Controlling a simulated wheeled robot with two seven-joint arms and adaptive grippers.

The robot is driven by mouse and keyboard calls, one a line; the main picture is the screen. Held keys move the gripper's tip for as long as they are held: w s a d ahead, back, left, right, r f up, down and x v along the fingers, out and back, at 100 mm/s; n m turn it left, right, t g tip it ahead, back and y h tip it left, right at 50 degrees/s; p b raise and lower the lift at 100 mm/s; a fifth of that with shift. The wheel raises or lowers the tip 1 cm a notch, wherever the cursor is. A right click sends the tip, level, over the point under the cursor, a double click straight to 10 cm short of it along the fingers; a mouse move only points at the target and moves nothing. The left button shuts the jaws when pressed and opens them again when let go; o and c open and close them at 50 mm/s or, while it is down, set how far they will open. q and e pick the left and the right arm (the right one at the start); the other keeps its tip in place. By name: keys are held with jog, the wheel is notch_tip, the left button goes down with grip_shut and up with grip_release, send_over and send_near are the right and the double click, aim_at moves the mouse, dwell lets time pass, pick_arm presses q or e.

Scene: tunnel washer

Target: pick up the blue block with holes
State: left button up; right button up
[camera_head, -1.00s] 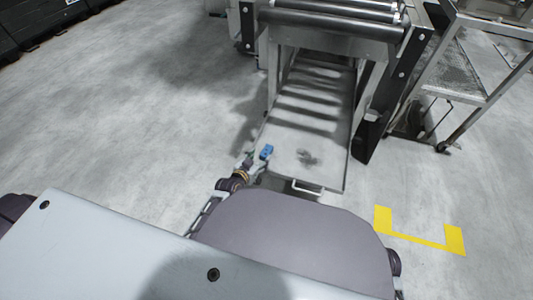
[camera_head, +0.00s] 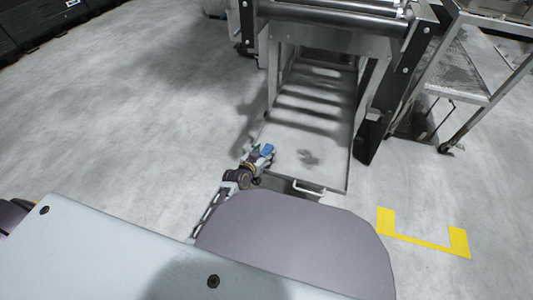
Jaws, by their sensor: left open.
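The small blue block (camera_head: 267,150) lies near the front left edge of the low metal tray (camera_head: 322,165) under the roller frame. Its holes are too small to make out. My left gripper (camera_head: 262,154) is open, with its fingers right at the block. Part of the block's near side is hidden by the fingers. I cannot tell whether they touch it. My right gripper is not in view.
The roller conveyor (camera_head: 330,25) stands over the tray's far part, with dark uprights at its sides. A metal cart (camera_head: 465,75) stands at the right. Yellow floor marks (camera_head: 425,238) lie at lower right. The floor at left is clear.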

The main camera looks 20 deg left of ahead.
aim_at(264, 153)
pick_arm(q)
jog(key=c, duration=1.1)
jog(key=shift+r, duration=0.2)
jog(key=shift+c, duration=0.2)
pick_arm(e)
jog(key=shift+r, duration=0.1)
pick_arm(q)
jog(key=shift+r+p, duration=0.6)
jog(key=shift+r, duration=0.25)
notch_tip(264, 153, up, 6)
jog(key=p, duration=0.3)
jog(key=shift+f, duration=0.1)
jog(key=shift+r+p, duration=0.4)
jog(key=shift+r, duration=0.7)
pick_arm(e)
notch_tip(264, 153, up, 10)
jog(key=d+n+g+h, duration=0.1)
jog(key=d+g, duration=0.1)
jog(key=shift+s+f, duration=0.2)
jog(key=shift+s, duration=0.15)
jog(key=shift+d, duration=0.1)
